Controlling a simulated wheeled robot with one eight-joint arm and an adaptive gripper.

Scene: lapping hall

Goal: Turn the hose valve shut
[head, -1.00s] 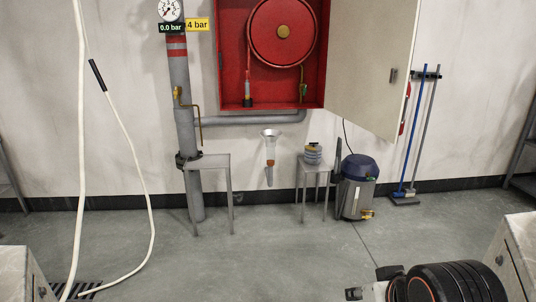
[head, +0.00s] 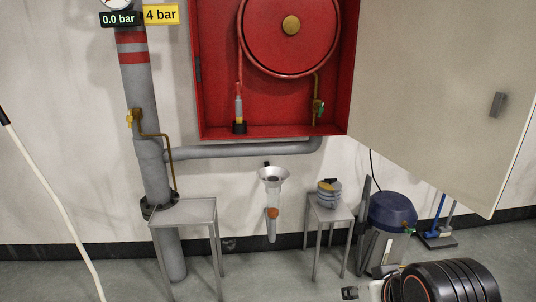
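The open red hose cabinet (head: 270,131) hangs on the wall with a red hose reel (head: 290,50) inside. A small valve (head: 318,108) with a green handle sits on the brass pipe at the cabinet's lower right. Its exact handle angle is too small to tell. A hose nozzle (head: 239,108) stands at the cabinet's lower left. My arm shows at the bottom right, and what looks like my gripper (head: 350,293) is at its left end, low and well away from the valve. Its fingers are not clear.
The cabinet door (head: 440,100) stands open to the right. A grey standpipe (head: 145,80) with a yellow valve (head: 133,119) is at left, under signs reading 0.0 bar and 4 bar.

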